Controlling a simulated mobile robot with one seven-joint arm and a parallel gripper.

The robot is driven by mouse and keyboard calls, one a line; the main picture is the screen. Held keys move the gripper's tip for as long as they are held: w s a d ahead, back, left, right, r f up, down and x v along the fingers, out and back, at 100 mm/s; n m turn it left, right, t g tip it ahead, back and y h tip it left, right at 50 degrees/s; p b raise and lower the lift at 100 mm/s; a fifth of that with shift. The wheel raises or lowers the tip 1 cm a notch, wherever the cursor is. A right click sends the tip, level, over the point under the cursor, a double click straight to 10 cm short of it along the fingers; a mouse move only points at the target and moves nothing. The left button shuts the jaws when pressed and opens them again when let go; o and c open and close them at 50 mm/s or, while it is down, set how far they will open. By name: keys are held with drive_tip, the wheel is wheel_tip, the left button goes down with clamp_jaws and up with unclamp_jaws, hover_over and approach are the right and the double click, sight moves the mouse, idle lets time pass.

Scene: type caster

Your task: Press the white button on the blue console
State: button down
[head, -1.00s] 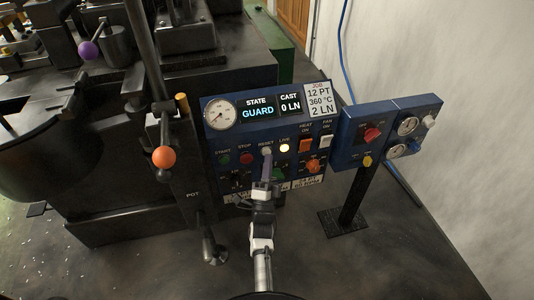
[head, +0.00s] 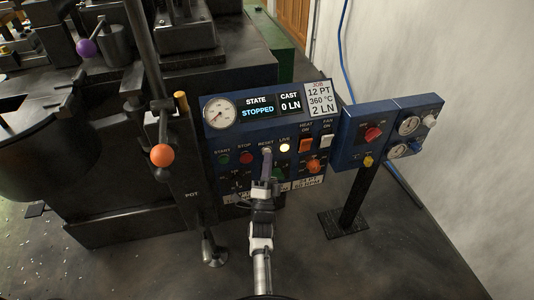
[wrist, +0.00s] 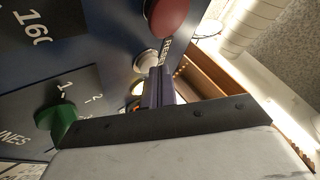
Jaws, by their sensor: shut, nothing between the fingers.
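The blue console (head: 290,118) stands in the middle of the head view, with its display reading STATE STOPPED and CAST 0 LN. The white button (head: 266,150), under the RESET label, sits between the red STOP button and the lit LIVE lamp. My gripper (head: 266,157) is shut and empty, its tips right at the white button and overlapping its lower part. In the wrist view the shut fingers (wrist: 160,74) end close beside the pale round button (wrist: 146,60). Whether they touch it I cannot tell.
Beside the white button are the red STOP button (head: 246,158), green START button (head: 224,159) and lit LIVE lamp (head: 284,148). An orange-ball lever (head: 162,156) stands left.

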drive_tip(key=shift+s, duration=0.35)
drive_tip(key=s, duration=0.2)
drive_tip(key=s+d, duration=0.1)
drive_tip(key=s+p, duration=0.1)
drive_tip(key=s, duration=0.1)
drive_tip(key=shift+s+d, duration=0.3)
idle(0.7)
